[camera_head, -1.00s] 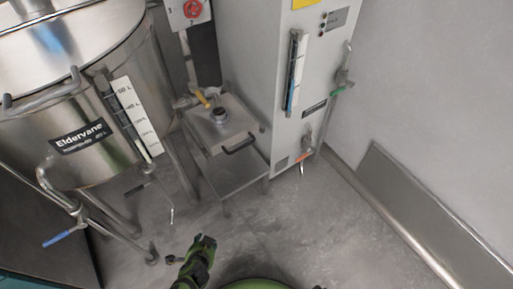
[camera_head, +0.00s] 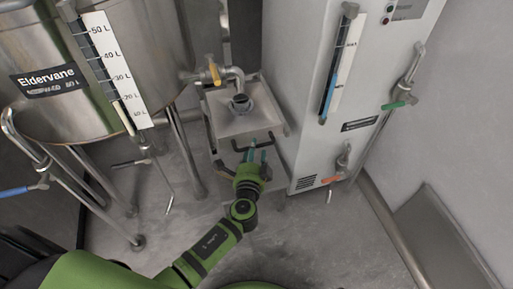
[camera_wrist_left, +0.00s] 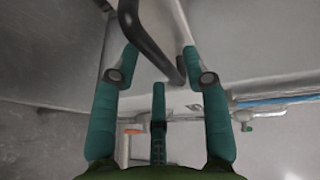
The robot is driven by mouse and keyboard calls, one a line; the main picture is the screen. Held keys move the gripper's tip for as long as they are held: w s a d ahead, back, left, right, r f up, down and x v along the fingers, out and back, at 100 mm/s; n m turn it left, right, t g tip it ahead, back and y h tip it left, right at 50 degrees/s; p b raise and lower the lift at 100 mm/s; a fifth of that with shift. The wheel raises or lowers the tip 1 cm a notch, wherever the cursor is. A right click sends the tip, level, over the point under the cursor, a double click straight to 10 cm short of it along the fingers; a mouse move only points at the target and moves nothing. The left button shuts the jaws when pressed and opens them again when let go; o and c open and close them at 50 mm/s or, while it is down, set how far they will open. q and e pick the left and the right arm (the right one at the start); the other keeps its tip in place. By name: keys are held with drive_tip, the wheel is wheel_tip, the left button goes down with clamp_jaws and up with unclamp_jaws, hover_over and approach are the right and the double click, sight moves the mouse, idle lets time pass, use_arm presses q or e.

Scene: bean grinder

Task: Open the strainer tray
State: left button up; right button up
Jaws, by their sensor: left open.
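The strainer tray (camera_head: 222,122) is a square steel box on a stand between the big vat and the tall white cabinet. A black round fitting (camera_head: 240,102) sits on it. Its dark bar handle (camera_head: 258,143) is on the front side. My left gripper (camera_head: 258,155) is open at this handle, reaching up from the floor side. In the left wrist view the handle (camera_wrist_left: 147,40) runs slanting between the spread teal fingers (camera_wrist_left: 160,55). The fingers do not grip it; whether one touches it I cannot tell. My right gripper is not in view.
The steel vat (camera_head: 130,75) stands on legs at the left. A pipe with a yellow lever (camera_head: 214,72) is above the tray. The white cabinet (camera_head: 300,90) with valves stands close at the right. The grey floor (camera_head: 310,235) in front is clear.

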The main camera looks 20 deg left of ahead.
use_arm(q)
drive_tip(key=shift+x, duration=1.25)
drive_tip(key=shift+d, duration=0.1)
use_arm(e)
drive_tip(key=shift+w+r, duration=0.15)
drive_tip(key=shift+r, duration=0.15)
use_arm(q)
clamp_jaws()
